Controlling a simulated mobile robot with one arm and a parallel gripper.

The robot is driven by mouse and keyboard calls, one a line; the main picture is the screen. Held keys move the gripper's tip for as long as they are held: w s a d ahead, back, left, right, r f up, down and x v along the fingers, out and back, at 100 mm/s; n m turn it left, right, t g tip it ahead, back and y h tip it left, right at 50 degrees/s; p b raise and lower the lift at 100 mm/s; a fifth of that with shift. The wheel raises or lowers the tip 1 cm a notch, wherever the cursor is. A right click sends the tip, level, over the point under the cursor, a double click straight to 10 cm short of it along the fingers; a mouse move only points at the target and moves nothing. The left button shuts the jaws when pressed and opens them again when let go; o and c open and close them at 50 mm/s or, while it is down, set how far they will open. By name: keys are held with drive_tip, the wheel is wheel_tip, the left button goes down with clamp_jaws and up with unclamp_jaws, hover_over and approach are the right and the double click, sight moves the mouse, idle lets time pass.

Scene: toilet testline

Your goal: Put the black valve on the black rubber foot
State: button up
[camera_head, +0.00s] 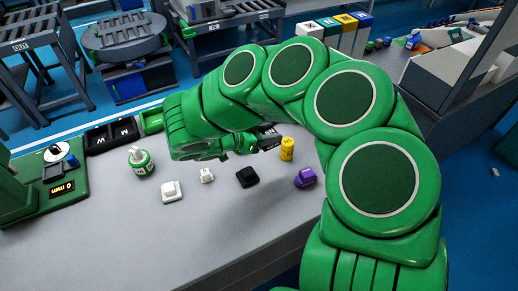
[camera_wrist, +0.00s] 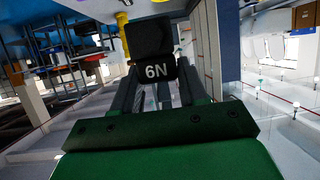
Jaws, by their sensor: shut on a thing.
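My gripper (camera_wrist: 157,92) is shut on a black block marked "6N" (camera_wrist: 150,45), which I take for the black valve. In the head view my gripper (camera_head: 248,143) is partly hidden by my own arm, and the dark valve (camera_head: 269,137) shows at its tip. A low black piece with a raised top (camera_head: 247,177), which seems to be the black rubber foot, lies on the grey table in front of my gripper. The valve and this piece are apart in the head view. The wrist view does not clearly show the foot.
On the table (camera_head: 235,225) stand a yellow cylinder (camera_head: 287,149), a purple part (camera_head: 305,178), white parts (camera_head: 172,191) (camera_head: 206,175) and a green-white can (camera_head: 141,160). The front middle is clear.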

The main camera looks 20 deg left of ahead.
drive_tip(key=s+a+n+t+y, duration=0.2)
drive_tip(key=s+a+n+y, duration=0.1)
drive_tip(key=s+a, duration=0.2)
hover_over(245, 173)
drive_tip(key=shift+n+y, duration=0.4)
drive_tip(key=shift+f, duration=4.4)
drive_tip(key=shift+f, duration=0.1)
drive_tip(key=o, duration=1.1)
drive_tip(key=shift+o, duration=0.2)
drive_tip(key=v, duration=1.2)
